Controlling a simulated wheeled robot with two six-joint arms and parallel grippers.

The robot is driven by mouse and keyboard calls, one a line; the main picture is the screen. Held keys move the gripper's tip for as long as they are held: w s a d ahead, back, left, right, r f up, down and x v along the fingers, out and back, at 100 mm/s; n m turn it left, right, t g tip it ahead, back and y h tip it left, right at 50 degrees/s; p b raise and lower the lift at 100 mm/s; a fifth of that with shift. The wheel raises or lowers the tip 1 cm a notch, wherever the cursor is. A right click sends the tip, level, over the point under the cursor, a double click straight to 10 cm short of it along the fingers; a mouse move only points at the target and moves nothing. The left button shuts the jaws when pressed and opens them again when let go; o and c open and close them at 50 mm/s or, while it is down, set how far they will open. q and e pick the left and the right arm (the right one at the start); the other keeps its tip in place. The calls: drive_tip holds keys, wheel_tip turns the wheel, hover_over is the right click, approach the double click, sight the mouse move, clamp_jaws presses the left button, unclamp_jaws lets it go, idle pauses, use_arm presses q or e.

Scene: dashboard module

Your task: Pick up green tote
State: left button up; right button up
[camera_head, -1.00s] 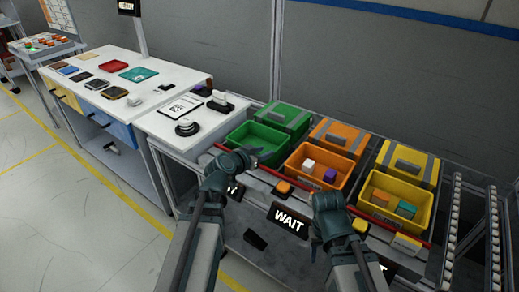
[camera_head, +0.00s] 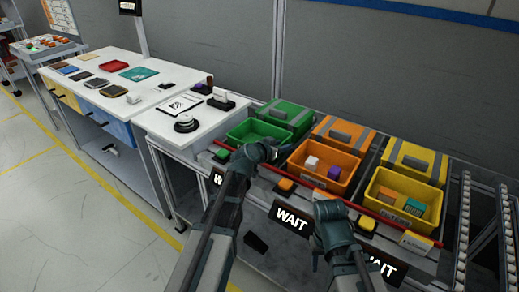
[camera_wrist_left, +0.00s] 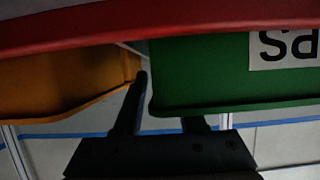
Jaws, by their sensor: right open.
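The green tote (camera_head: 243,137) is an open bin at the left of the tote row, in front of a closed green box. My left gripper (camera_head: 270,149) is at its front right corner, beside the orange tote (camera_head: 300,172). In the left wrist view the green tote (camera_wrist_left: 200,75) fills the right side and the orange tote (camera_wrist_left: 60,85) the left. The left fingers (camera_wrist_left: 163,115) are apart. One shows at the gap between the totes; the other's tip is hidden by the green tote. I cannot tell contact. My right gripper (camera_head: 335,210) is open, lower right, away from the green tote.
A red rail (camera_head: 375,212) runs along the front of the totes and crosses the top of the wrist view. A yellow tote (camera_head: 385,203) with blocks is at the right. The closed green box (camera_head: 283,115) stands behind. A white bench (camera_head: 180,110) is at the left.

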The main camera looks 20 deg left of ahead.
use_arm(q)
drive_tip(key=shift+w+d+f, duration=0.1)
drive_tip(key=shift+w+f, duration=0.05)
drive_tip(key=shift+w, duration=0.15)
drive_tip(key=shift+s, duration=0.1)
clamp_jaws()
idle(1.1)
